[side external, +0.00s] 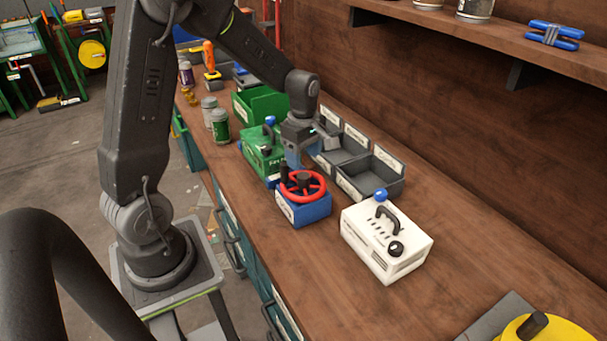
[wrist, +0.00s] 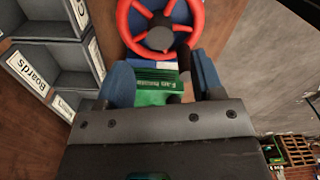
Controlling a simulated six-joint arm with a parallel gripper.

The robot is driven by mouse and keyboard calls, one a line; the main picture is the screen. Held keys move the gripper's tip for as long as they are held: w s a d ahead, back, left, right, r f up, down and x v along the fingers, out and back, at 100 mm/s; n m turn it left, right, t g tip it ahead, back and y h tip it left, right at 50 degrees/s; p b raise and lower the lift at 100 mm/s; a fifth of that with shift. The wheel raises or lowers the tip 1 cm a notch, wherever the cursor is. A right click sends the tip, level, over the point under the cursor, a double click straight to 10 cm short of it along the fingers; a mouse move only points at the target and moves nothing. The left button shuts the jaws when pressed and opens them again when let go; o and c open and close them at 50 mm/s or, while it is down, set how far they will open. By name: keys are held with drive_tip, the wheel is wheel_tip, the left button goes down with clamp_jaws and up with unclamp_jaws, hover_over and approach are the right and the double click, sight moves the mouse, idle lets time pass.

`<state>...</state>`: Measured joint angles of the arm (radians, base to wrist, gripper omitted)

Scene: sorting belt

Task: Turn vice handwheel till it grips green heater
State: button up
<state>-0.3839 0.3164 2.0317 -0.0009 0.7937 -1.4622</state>
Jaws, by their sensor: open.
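The vice (side external: 305,212) is a blue block on the bench with a red handwheel (side external: 322,187) on top. The wheel has a dark hub and an upright dark crank knob, and it shows at the top of the wrist view (wrist: 127,22). The green heater (side external: 258,163) stands just behind the vice; part of its green labelled face shows between my fingers in the wrist view (wrist: 155,92). My gripper (side external: 295,160) is open and points down beside the handwheel's far side. In the wrist view, its blue fingers (wrist: 165,78) are apart. The vice jaws are hidden.
A white box (side external: 388,245) with a blue knob stands right of the vice. Grey bins (side external: 370,180) line the wall side. A green bin (side external: 262,103) and jars (side external: 219,125) stand farther back. A yellow disc (side external: 550,330) lies at the front right; bench between is clear.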

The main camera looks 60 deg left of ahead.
sight(303, 176)
wheel_tip(303, 176, down, 6)
drive_tip(key=shift+f, duration=0.15)
idle(0.3)
drive_tip(key=c, duration=0.9)
